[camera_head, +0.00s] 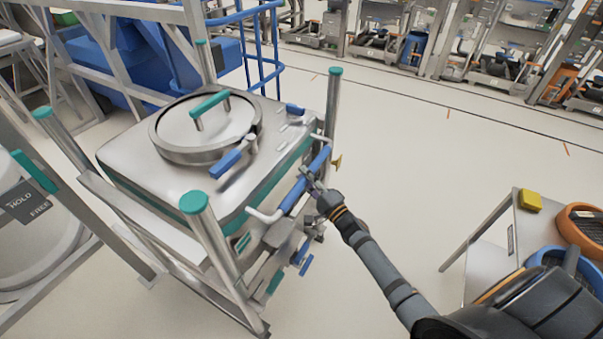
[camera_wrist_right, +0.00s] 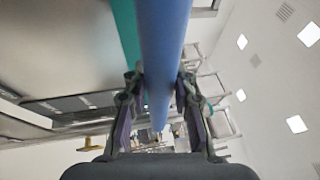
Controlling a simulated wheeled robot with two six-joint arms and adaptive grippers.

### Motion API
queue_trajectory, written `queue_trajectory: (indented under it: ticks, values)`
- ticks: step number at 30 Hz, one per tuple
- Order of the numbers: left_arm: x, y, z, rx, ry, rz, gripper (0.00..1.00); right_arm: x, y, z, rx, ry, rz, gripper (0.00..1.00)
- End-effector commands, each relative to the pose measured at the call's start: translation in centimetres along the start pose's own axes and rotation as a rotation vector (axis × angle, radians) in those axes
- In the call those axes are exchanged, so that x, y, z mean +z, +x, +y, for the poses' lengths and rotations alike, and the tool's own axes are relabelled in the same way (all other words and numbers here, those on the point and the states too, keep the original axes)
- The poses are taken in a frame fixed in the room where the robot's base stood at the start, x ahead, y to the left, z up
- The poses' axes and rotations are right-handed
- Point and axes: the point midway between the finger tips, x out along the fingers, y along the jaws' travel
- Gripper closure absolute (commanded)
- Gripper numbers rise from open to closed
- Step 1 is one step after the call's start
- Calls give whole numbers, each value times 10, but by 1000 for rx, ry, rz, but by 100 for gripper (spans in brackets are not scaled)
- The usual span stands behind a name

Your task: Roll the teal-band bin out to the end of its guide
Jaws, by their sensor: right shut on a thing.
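The teal-band bin (camera_head: 135,165) is a steel box with a round lid (camera_head: 180,135) and a teal handle on top. It stands upright in a frame of steel rails, the guide (camera_head: 150,222), with teal-capped corner posts. A blue push bar (camera_head: 319,158) runs along the bin's right side. My right gripper (camera_head: 309,178) is shut on this bar. In the right wrist view the blue bar (camera_wrist_right: 163,40) passes between my two fingers, with a teal strip (camera_wrist_right: 123,30) beside it. The bin's wheels are hidden. My left gripper is not in view.
A HOLD/FREE sign (camera_head: 22,200) and another steel vessel are at the left edge. A table (camera_head: 490,262) with a yellow block (camera_head: 530,200) and round trays stands at the right. The floor (camera_head: 420,150) right of the bin is open. Blue railing (camera_head: 262,45) stands behind.

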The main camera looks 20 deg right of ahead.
Motion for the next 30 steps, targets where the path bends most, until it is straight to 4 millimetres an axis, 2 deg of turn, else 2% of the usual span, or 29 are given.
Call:
queue_trajectory:
  ticks: [6, 7, 12, 22, 26, 30]
  values:
    - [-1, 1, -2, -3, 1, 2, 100, -2, -4, 6, 13, 0, 4, 100]
    - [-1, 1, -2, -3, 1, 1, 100, -2, -4, 6, 13, 1, 4, 71]
    - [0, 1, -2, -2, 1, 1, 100, -2, -4, 6, 11, 0, 4, 51]
    - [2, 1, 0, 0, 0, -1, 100, -1, -8, 5, 10, 0, 3, 51]
    - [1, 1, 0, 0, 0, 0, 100, -1, -30, 6, 13, 0, 3, 51]
    - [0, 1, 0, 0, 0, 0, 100, -1, -66, 6, 15, 0, 2, 51]
